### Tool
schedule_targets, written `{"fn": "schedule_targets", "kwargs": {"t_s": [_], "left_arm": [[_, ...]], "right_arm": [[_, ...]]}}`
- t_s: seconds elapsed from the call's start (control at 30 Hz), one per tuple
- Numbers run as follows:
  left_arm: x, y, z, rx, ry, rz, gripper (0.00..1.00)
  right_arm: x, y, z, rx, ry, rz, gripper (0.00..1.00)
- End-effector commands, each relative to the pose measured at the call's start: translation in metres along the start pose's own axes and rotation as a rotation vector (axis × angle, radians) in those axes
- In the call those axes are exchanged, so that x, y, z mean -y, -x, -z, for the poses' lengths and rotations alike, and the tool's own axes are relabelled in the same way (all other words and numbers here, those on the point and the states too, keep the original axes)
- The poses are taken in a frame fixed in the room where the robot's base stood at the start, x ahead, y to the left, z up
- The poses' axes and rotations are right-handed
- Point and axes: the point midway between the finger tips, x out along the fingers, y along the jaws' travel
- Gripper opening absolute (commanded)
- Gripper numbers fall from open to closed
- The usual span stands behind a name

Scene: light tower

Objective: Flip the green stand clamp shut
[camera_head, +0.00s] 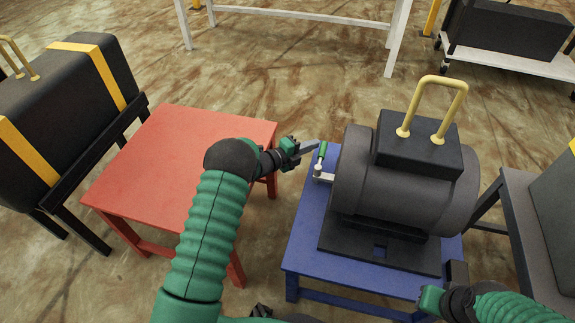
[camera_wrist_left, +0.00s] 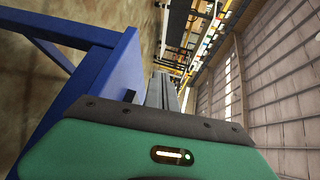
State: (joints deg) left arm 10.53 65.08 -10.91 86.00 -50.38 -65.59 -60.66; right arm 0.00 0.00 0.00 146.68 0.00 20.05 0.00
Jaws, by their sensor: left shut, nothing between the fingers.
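The green stand clamp (camera_head: 321,153) is a small green lever standing up from a pale metal fitting at the left edge of the blue table (camera_head: 306,232), beside the dark cylindrical machine (camera_head: 365,190). My left gripper (camera_head: 314,146) is shut and empty. Its grey fingertips are just left of the upper part of the lever; I cannot tell whether they touch it. In the left wrist view the fingers (camera_wrist_left: 163,92) point past the blue table edge, and the clamp cannot be made out. My right gripper (camera_head: 430,299) is low at the right by the blue table's front corner, its fingers unclear.
A bare red table (camera_head: 165,160) stands left of the blue one, with a floor gap between. The machine carries a tall yellow handle (camera_head: 440,85). A black case with yellow bands (camera_head: 60,95) is at far left, and a grey stand (camera_head: 530,230) at right.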

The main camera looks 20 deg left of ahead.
Motion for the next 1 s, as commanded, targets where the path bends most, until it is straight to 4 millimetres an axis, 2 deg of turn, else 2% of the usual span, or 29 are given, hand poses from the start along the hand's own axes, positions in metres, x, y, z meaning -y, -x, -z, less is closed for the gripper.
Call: {"fn": "schedule_targets", "kwargs": {"t_s": [0.33, 0.47, 0.57, 1.0], "left_arm": [[0.001, 0.0, 0.002, -0.004, 0.0, 0.002, 0.0], [0.003, 0.01, 0.001, -0.002, 0.0, 0.001, 0.0], [0.005, 0.03, 0.0, 0.001, 0.002, -0.001, 0.0], [0.003, 0.137, -0.001, 0.002, 0.003, -0.001, 0.0]], "right_arm": [[0.0, 0.001, 0.0, 0.0, 0.0, 0.0, 0.29], [0.0, 0.008, 0.002, 0.0, 0.0, 0.0, 0.29], [0.0, 0.019, 0.004, 0.0, 0.0, 0.0, 0.29], [0.0, 0.062, 0.015, 0.0, 0.0, 0.0, 0.29]]}}
